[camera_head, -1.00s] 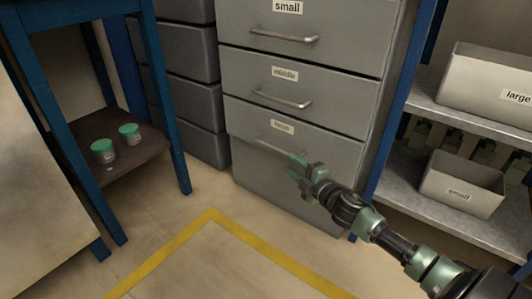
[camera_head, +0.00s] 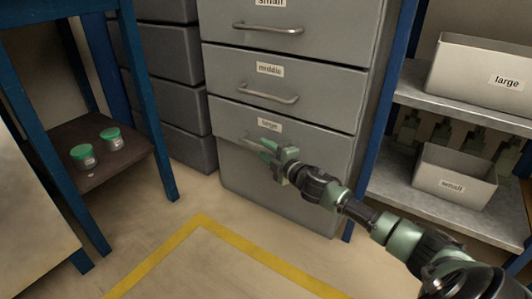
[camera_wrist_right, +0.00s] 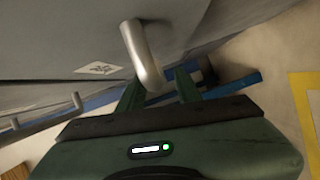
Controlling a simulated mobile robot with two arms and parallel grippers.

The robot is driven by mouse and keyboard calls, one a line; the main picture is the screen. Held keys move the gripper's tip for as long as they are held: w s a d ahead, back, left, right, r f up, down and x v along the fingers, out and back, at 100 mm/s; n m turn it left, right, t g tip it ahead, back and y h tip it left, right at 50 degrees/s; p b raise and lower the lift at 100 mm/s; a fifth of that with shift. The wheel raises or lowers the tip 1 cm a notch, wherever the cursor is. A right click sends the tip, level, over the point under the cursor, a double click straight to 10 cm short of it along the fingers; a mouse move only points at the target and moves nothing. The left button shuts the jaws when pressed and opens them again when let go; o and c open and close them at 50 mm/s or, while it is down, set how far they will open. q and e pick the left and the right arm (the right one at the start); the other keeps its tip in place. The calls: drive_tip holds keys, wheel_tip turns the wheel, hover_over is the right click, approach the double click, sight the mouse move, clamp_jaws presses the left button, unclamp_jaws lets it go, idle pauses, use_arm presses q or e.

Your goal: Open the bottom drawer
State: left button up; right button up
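The bottom drawer (camera_head: 235,119), labelled "large", is the lowest of three labelled drawers in the grey cabinet. I cannot tell whether it stands slightly out from the cabinet. Its metal handle (camera_head: 250,140) is partly hidden by my right gripper (camera_head: 268,152), which reaches it from the right. In the right wrist view the handle (camera_wrist_right: 142,55) comes down between the two dark green fingers of my right gripper (camera_wrist_right: 160,88). The fingers are apart, and a gap seems to show beside the handle. My left gripper is out of view.
The middle drawer (camera_head: 225,67) and small drawer (camera_head: 225,20) above look closed. A blue-framed shelf (camera_head: 405,188) with grey bins stands close on the right. A blue table (camera_head: 165,165) with two green-lidded jars stands left. Floor in front, marked by yellow tape (camera_head: 165,258), is clear.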

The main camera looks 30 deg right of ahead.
clamp_jaws()
idle(1.4)
